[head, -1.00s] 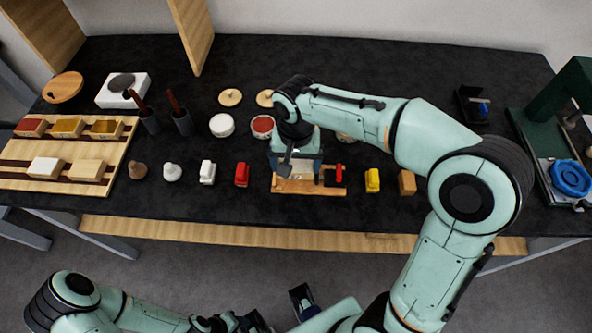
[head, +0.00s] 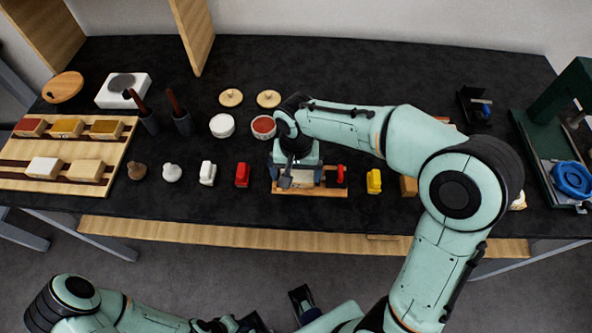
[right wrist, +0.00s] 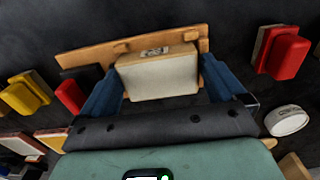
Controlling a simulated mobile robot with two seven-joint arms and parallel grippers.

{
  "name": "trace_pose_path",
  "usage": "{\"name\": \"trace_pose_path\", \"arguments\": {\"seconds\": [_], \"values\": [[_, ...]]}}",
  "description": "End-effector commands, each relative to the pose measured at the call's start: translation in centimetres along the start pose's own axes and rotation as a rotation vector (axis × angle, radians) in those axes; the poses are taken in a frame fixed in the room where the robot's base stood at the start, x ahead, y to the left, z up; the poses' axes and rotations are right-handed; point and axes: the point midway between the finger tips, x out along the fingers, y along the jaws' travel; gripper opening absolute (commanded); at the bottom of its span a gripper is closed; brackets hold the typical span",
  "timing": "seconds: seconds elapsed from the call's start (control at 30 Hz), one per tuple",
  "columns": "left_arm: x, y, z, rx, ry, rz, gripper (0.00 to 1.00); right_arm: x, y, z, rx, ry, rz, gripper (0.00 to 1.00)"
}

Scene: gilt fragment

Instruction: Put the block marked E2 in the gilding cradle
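My right gripper (head: 304,177) points down over the wooden gilding cradle (head: 312,192). Its blue fingers stand on either side of a pale block (right wrist: 158,78) with a wood-coloured side. That side carries a small label that I cannot read clearly. The fingers appear shut on the block, which sits low at the cradle (right wrist: 80,57); whether it rests fully on the cradle is hard to tell. In the head view the block (head: 304,179) is partly hidden by my gripper. My left gripper (head: 278,312) is open and empty at the bottom edge of the head view, away from the table.
A wooden rack (head: 68,150) with several blocks lies at left. A green press (head: 545,120) stands at right.

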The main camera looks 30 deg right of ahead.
Motion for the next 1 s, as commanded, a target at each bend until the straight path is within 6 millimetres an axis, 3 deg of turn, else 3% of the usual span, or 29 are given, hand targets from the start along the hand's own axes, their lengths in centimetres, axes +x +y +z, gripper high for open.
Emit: {"name": "trace_pose_path", "arguments": {"seconds": [0.17,0.5,0.7,1.0], "values": [[-0.5,0.2,-0.1,0.001,0.002,0.001,0.43,-0.9,0.2,0.0,0.003,-0.005,0.006,1.00],[-1.7,0.7,-0.2,0.002,0.006,0.002,0.43,-8.1,0.1,-0.1,0.002,-0.001,0.002,1.00],[-2.2,0.9,-0.3,0.003,0.009,0.003,0.43,-11.3,0.0,0.0,0.001,-0.002,0.003,1.00],[-2.3,0.9,-0.3,0.003,0.009,0.003,0.43,-12.3,0.1,0.0,0.001,-0.004,0.004,1.00]]}}
